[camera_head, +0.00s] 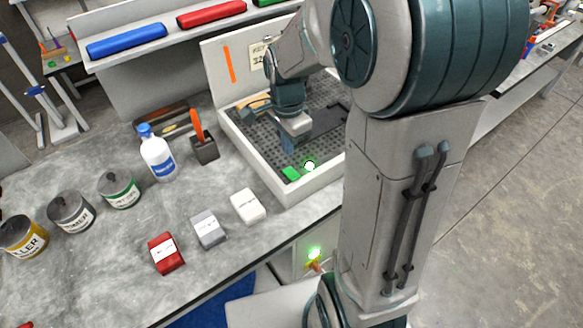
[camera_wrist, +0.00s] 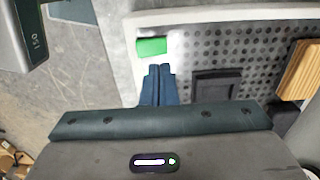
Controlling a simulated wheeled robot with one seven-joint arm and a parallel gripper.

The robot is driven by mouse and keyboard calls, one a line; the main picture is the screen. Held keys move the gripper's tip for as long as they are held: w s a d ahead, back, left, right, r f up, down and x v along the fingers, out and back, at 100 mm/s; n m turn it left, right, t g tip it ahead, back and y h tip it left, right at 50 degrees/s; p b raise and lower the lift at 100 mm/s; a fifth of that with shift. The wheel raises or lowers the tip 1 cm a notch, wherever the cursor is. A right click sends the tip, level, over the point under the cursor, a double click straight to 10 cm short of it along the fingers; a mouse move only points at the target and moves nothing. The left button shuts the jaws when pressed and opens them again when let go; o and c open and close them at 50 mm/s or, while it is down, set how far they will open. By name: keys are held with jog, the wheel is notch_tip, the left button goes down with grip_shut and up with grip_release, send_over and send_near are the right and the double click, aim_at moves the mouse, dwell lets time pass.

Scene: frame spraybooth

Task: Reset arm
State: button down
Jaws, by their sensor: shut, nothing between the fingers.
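My gripper (camera_wrist: 158,72) is shut with its blue fingers together and nothing between them. In the wrist view the fingertips point at the white rim of the spray booth tray, just below a green block or button (camera_wrist: 151,46). My arm hides the booth's right side. Whether the fingertips touch anything, I cannot tell.
A white bottle (camera_head: 157,156), a dark holder (camera_head: 204,148) with an orange-handled tool and several cans stand left on the grey bench (camera_head: 120,240). Red (camera_head: 166,254), grey (camera_head: 208,230) and white (camera_head: 248,207) blocks lie at the front. A wooden piece (camera_wrist: 299,70) lies inside the booth.

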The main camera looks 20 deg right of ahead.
jog(key=shift+s+r, duration=0.1)
jog(key=shift+r, duration=0.1)
dwell(0.4)
jog(key=s+r+n+t, duration=0.2)
jog(key=s+r+n, duration=0.2)
jog(key=s+n, duration=0.3)
jog(key=s+r+n+t, duration=0.1)
jog(key=s+r+n, duration=0.3)
jog(key=s+n, duration=0.3)
jog(key=shift+r+n+t, duration=0.3)
jog(key=shift+r+t, duration=0.05)
jog(key=shift+t, duration=0.05)
